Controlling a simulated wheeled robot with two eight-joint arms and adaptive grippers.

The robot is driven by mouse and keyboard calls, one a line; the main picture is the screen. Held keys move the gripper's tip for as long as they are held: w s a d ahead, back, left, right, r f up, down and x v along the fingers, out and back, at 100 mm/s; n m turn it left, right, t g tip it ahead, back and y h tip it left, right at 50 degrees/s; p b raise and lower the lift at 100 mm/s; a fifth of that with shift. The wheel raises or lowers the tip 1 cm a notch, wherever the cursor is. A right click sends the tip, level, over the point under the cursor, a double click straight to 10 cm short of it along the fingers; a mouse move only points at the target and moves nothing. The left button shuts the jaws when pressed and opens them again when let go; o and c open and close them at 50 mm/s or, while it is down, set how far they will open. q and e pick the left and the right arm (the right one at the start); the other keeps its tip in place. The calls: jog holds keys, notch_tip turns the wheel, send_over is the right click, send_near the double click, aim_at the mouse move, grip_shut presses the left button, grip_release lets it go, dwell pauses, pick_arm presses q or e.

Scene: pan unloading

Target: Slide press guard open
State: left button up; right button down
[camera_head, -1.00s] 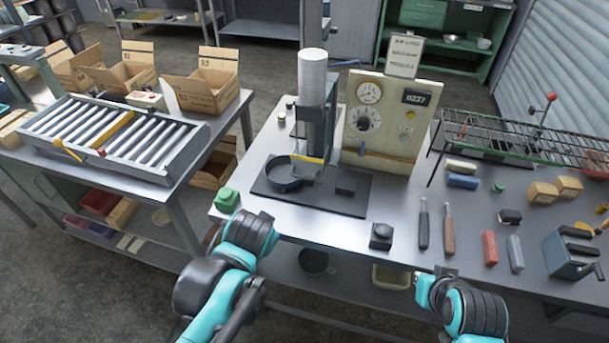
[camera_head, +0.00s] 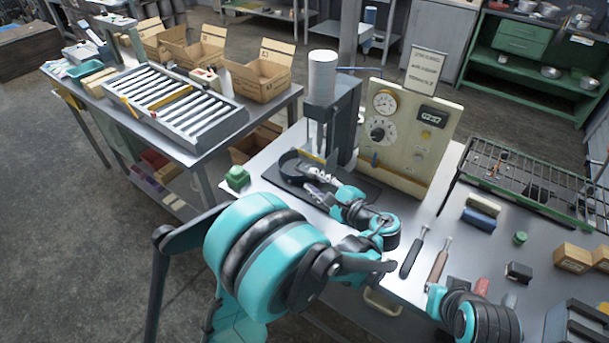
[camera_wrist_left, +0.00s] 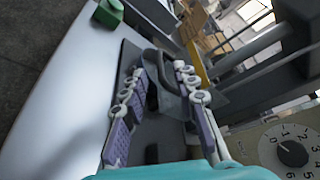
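The press (camera_head: 322,100) stands on the steel bench, with its guard's yellow strip (camera_head: 312,157) low at its front. A round dark pan (camera_head: 291,166) lies beside the guard on the dark base plate. My left gripper (camera_head: 318,182) is in front of the guard, partly hidden by its own wrist. In the left wrist view its fingers (camera_wrist_left: 165,108) are spread on either side of a dark grey, handle-like loop, close to the yellow strip (camera_wrist_left: 194,64). Contact with the loop is unclear. My right gripper (camera_head: 437,298) is at the bench's front edge, its fingers unclear.
A control panel (camera_head: 405,135) with dials stands right of the press. A green block (camera_head: 237,177) sits at the bench's left corner. Two screwdriver-like tools (camera_head: 413,258) and a wire rack (camera_head: 530,185) are to the right. A roller table (camera_head: 175,105) stands left.

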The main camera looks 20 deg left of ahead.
aim_at(307, 175)
pick_arm(q)
jog(key=b+x, duration=0.1)
jog(key=x, duration=0.5)
grip_shut()
